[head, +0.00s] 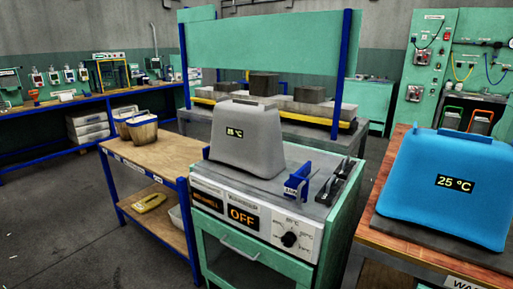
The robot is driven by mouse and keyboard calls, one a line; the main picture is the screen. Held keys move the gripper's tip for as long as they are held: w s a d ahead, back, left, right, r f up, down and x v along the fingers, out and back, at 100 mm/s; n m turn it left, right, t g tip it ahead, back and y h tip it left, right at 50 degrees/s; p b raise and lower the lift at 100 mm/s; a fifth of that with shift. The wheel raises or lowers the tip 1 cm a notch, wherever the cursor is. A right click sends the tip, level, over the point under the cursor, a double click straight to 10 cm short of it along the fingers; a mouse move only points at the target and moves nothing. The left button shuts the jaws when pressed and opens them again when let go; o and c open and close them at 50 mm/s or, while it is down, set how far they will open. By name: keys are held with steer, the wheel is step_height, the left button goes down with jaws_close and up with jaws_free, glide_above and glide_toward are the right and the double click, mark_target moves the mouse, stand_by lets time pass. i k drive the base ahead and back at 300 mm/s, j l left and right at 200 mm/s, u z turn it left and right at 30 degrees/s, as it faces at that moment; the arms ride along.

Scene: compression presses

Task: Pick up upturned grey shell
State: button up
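A grey shell (250,148) sits on the flat top of a green-framed machine (308,222) in the middle of the head view. It is wider at the bottom than at the top, with a flat bar-like piece (255,102) on its top. A small display on its side reads 25 °C. Its underside and inside are hidden. My gripper does not show in this view.
A blue shell (450,205), also reading 25 °C, stands on a dark plate on the right table. The machine's panel reads OFF. A blue bracket (298,182) and black holders (343,180) stand right of the grey shell.

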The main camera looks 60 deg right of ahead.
mark_target(246, 135)
steer(key=z, duration=0.7)
steer(key=i+z, duration=0.45)
steer(key=i+j+z, duration=0.2)
steer(key=z, duration=0.2)
steer(key=i+j+z, duration=0.3)
steer(key=z, duration=0.15)
